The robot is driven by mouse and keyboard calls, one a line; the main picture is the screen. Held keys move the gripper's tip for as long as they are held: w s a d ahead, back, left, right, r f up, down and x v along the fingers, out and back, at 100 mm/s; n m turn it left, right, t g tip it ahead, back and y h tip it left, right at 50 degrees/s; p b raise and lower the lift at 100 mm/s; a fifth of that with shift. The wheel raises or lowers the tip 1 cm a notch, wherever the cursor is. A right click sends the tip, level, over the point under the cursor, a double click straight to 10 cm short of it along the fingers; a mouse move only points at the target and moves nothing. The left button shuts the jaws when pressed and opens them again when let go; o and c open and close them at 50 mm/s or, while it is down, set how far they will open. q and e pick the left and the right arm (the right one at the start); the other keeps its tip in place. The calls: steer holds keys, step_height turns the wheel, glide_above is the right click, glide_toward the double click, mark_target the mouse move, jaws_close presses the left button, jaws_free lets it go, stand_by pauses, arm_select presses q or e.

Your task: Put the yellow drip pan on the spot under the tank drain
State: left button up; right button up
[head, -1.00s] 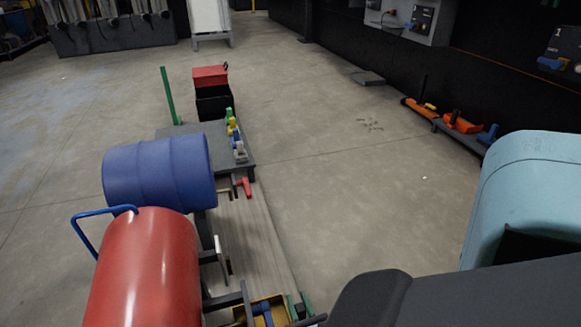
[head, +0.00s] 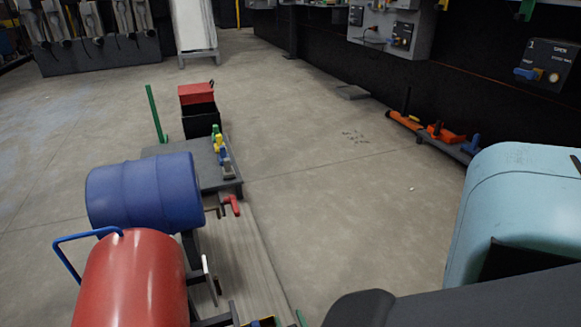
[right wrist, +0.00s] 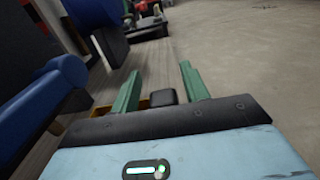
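A yellow pan (head: 262,322) shows only as a sliver at the bottom edge of the head view, below the red tank's stand. In the right wrist view its yellow-orange rim (right wrist: 102,110) shows low behind my gripper's dark front edge, and a dark block sits by it. My right gripper (right wrist: 160,74) has two green fingers spread apart, with nothing visibly clamped between their tips. One green fingertip also shows at the bottom of the head view. A red tank (head: 130,285) and a blue drum (head: 145,195) lie on their sides at left. The drain spot cannot be made out. My left gripper is out of view.
A grey platform (head: 185,160) with small coloured valves and a black-and-red bin (head: 200,110) stands beyond the drum. Orange tools (head: 435,132) lie along the right wall. The floor between is open.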

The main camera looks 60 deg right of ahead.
steer(key=shift+r, duration=0.15)
steer(key=shift+s+a+r, duration=0.1)
steer(key=shift+r, duration=0.4)
steer(key=p+v, duration=0.2)
steer(key=v, duration=0.9)
steer(key=shift+s+a, duration=0.25)
steer(key=shift+s, duration=0.05)
steer(key=shift+d, duration=0.1)
